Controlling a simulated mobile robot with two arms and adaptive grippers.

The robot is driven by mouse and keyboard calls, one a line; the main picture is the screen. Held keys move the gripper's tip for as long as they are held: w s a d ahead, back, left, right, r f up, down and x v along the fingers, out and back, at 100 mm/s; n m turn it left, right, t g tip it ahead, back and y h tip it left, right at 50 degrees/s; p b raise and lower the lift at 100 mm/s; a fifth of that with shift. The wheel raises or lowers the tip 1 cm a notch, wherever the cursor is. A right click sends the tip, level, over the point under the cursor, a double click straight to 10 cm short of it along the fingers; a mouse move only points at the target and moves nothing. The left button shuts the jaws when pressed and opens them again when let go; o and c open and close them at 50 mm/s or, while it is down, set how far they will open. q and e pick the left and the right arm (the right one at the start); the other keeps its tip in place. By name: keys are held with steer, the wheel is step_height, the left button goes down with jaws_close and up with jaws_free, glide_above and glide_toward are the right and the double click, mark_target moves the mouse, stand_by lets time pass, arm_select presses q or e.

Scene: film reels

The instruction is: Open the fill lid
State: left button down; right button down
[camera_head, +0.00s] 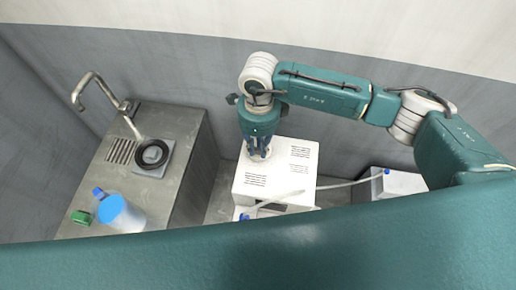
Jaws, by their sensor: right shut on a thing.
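A white box-shaped unit (280,186) with small dark print on its top stands on the floor between the counter and the back wall. My right gripper (259,155) points down at the rear left part of the unit's top, and its fingers are shut on a small part there, which seems to be the fill lid. The fingers hide most of that part, so I cannot tell how far it is lifted. A faint round mark shows on the top just in front of the fingers. My left gripper is not in view.
At left, a grey counter (187,150) bears a tap (92,78), a black ring (152,154), a blue-topped container (121,214) and a green item (81,217). A pale hose (340,185) runs from the unit towards a white box (403,182) at right.

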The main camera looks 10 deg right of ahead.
steer(key=w+g+b, duration=0.1)
steer(key=b, duration=0.1)
steer(key=g+y+b, duration=0.1)
steer(key=b, duration=0.2)
steer(key=w+d+r+g+b, duration=0.1)
steer(key=g+b, duration=0.1)
steer(key=b, duration=0.1)
steer(key=shift+w, duration=0.3)
steer(key=shift+w+r+g+y+b, duration=0.1)
steer(key=shift+r+g+y+b, duration=0.25)
steer(key=shift+r+g, duration=0.1)
